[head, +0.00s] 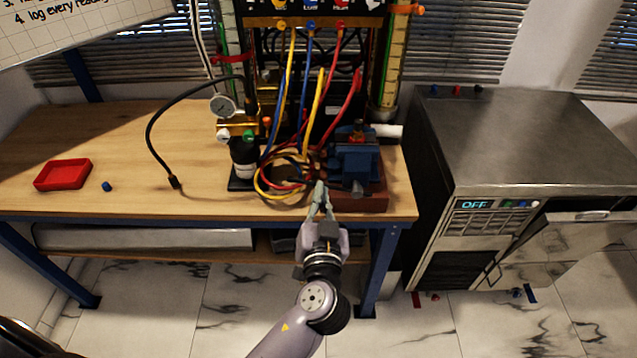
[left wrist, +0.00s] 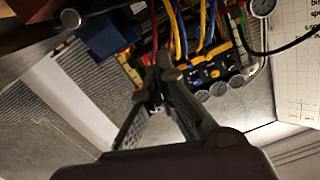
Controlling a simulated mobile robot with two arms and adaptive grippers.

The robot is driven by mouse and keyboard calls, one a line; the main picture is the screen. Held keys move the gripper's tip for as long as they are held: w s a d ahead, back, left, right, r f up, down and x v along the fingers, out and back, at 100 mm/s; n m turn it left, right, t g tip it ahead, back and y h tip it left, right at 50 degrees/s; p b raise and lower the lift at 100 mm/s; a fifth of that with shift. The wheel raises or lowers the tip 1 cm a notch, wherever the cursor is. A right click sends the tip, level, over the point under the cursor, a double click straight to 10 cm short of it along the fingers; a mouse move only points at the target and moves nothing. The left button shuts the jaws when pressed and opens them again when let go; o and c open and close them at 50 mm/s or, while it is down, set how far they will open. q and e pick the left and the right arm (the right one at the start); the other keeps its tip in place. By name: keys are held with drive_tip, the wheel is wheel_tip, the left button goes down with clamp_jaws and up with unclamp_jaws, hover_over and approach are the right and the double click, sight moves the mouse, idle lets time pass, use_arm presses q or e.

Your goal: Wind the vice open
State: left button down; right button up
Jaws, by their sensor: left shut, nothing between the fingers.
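The blue vice (head: 357,158) stands on a reddish-brown block (head: 362,203) at the front right of the workbench. The round grey end of its screw (head: 357,188) faces the front edge. In the left wrist view, part of the vice (left wrist: 108,36) shows at the upper left, with the round metal screw end (left wrist: 71,18) beside it. My left gripper (head: 319,192) is just left of the vice's front, by the coiled hoses. Its fingers are shut, hold nothing and stand apart from the screw end. They also show in the left wrist view (left wrist: 157,76). My right gripper is out of view.
Yellow, blue and red hoses (head: 283,187) hang down close to the left gripper. A black bottle (head: 243,158) and a gauge (head: 223,107) stand further left. A red tray (head: 63,174) lies at far left. The bench's (head: 115,135) left half is mostly clear.

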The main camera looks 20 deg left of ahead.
use_arm(q)
drive_tip(key=w+a+f+p, duration=0.2)
drive_tip(key=w+a+f, duration=0.1)
drive_tip(key=w, duration=0.4)
drive_tip(key=shift+f+p, duration=0.4)
drive_tip(key=shift+f, duration=0.2)
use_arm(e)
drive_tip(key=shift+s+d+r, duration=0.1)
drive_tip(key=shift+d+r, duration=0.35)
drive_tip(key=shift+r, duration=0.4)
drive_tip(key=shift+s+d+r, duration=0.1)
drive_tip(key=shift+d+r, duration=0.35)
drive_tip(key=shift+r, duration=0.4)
use_arm(q)
drive_tip(key=shift+w, duration=0.1)
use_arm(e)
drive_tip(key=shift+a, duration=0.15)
